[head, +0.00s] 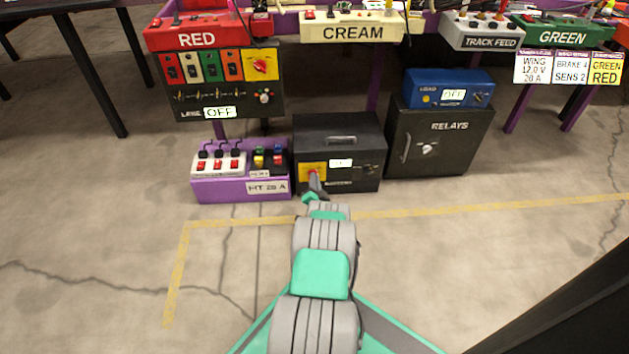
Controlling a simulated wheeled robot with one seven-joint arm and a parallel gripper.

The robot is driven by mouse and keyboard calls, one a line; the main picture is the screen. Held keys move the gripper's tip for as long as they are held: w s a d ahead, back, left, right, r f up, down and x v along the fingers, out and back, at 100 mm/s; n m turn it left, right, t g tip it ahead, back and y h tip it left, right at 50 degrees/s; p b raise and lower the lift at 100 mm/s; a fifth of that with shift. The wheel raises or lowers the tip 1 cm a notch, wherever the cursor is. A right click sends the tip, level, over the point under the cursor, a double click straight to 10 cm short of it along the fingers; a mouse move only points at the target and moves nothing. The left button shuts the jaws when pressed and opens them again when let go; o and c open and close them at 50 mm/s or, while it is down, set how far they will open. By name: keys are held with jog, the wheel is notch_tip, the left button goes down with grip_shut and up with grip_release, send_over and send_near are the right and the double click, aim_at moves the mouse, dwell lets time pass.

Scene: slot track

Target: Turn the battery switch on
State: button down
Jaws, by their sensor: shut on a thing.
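A black box (345,132) with a handle on its top stands on the floor below the table. On the left of its front is a yellow plate (305,169) with a red knob (312,172), which looks like the battery switch. A small white label (341,163) beside it is too small to read. My arm reaches up from the bottom, and my gripper (314,180) is at the yellow plate, shut on the red knob. The gripper partly hides the knob and plate, so the knob's angle cannot be told.
A purple power strip box (228,186) stands close on the left. A dark relays cabinet (437,137) with a blue load box (447,88) on top, display OFF, stands on the right. Above are the red panel (192,78) and the table. The floor in front is clear.

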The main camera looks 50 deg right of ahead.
jog(key=c, duration=1.5)
grip_release()
jog(key=p+v, duration=0.4)
jog(key=v, duration=0.4)
